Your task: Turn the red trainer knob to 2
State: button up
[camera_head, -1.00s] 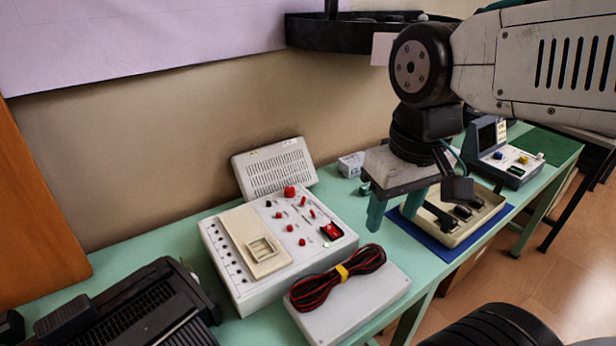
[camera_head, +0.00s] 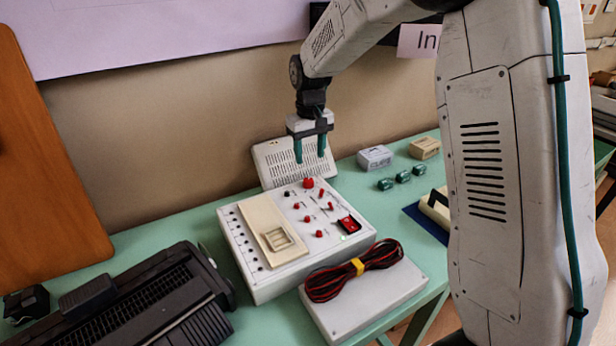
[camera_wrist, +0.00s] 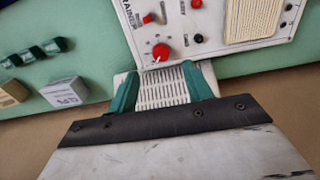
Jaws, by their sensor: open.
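The white trainer box (camera_head: 248,272) lies on the green table. Its large red knob (camera_head: 308,183) stands near the box's back edge, and other small red knobs and switches sit in front of it. In the wrist view the red knob (camera_wrist: 160,52) has small marks around it; its exact setting is too small to read. My gripper (camera_head: 310,159) is open and empty, pointing down just behind and above the knob. In the wrist view the gripper (camera_wrist: 159,70) has its green fingers spread either side of the knob's line, short of it and not touching.
A vented white panel (camera_head: 272,164) leans behind the trainer box. A grey case (camera_head: 398,298) with a red-black cable bundle (camera_head: 340,276) lies in front. A black device (camera_head: 130,300) is at left. Small green blocks (camera_head: 403,177) and boxes (camera_head: 375,157) stand right.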

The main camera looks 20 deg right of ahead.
aim_at(308, 180)
jog(key=shift+w+a+f, duration=0.1)
jog(key=shift+w+f, duration=0.35)
jog(key=shift+f, duration=0.4)
notch_tip(308, 180, down, 7)
jog(key=shift+f, duration=0.1)
jog(key=shift+c, duration=0.2)
jog(key=c, duration=0.9)
